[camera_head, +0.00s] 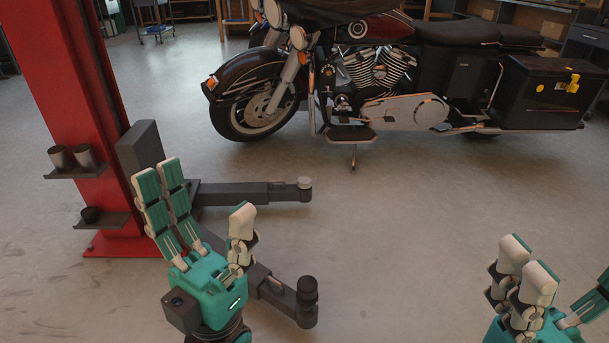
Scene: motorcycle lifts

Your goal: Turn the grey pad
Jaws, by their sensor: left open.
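A grey pad (305,182) with a pale top sits at the end of the farther dark lift arm (240,192). A darker round pad (307,288) stands at the end of the nearer lift arm (272,287). I cannot tell for sure which one the task means. My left gripper (202,197) is open and empty, with its fingers pointing up, left of both pads. It hides part of the lift arms. My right gripper (568,274) is at the lower right, apart from the pads. Its fingers are spread and empty, and one is cut by the picture edge.
A red lift post (70,90) stands at the left, with small shelves holding dark cups (72,158). A motorcycle (390,80) stands behind the lift arms. The grey floor between the pads and my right gripper is clear.

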